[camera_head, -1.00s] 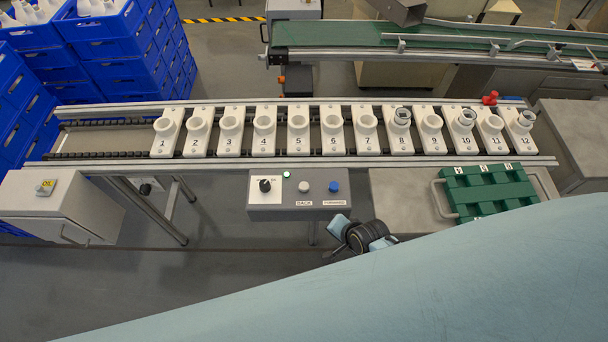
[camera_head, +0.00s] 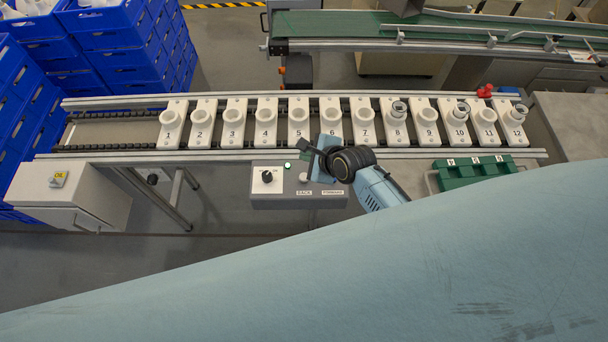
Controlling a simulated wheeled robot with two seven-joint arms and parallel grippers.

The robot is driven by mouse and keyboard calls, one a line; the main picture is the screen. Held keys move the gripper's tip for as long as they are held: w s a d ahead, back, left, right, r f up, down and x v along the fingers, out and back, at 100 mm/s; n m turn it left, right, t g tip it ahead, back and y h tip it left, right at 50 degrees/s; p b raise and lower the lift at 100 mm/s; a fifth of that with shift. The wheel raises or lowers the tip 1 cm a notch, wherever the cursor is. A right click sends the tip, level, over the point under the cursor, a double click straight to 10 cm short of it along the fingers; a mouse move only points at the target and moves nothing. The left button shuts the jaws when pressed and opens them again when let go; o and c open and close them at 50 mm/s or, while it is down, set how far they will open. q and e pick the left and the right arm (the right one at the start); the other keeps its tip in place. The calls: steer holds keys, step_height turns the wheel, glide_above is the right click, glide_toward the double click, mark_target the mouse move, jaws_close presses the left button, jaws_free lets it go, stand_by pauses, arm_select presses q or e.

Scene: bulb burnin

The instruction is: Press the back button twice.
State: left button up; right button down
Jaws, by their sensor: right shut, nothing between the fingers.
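The control box (camera_head: 270,201) hangs at the front of the conveyor, with a black knob (camera_head: 267,176), a lit green lamp (camera_head: 287,165) and labels reading BACK (camera_head: 304,192) and FORWARD. The white back button (camera_head: 304,178) shows just above the BACK label. My right gripper (camera_head: 308,153) is shut and empty, over the back edge of the box, close to the back button in the picture. Contact with the button cannot be told. The blue forward button is hidden behind the gripper. My left gripper is not in view.
Numbered white holders (camera_head: 265,125) line the conveyor behind the box; a few near the right end carry clear pieces. A green tray (camera_head: 470,171) is at right, a grey cabinet (camera_head: 60,197) at left, and blue crates (camera_head: 110,50) stand behind left.

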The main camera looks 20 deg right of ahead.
steer(key=shift+f, duration=0.1)
steer(key=b, duration=0.8)
glide_above(304, 177)
steer(key=f, duration=0.5)
steer(key=s+f, duration=0.1)
steer(key=f, duration=0.1)
steer(key=shift+d+f, duration=0.15)
steer(key=shift+d, duration=0.2)
steer(key=shift+f, duration=0.7)
stand_by(0.3)
steer(key=shift+f, duration=0.4)
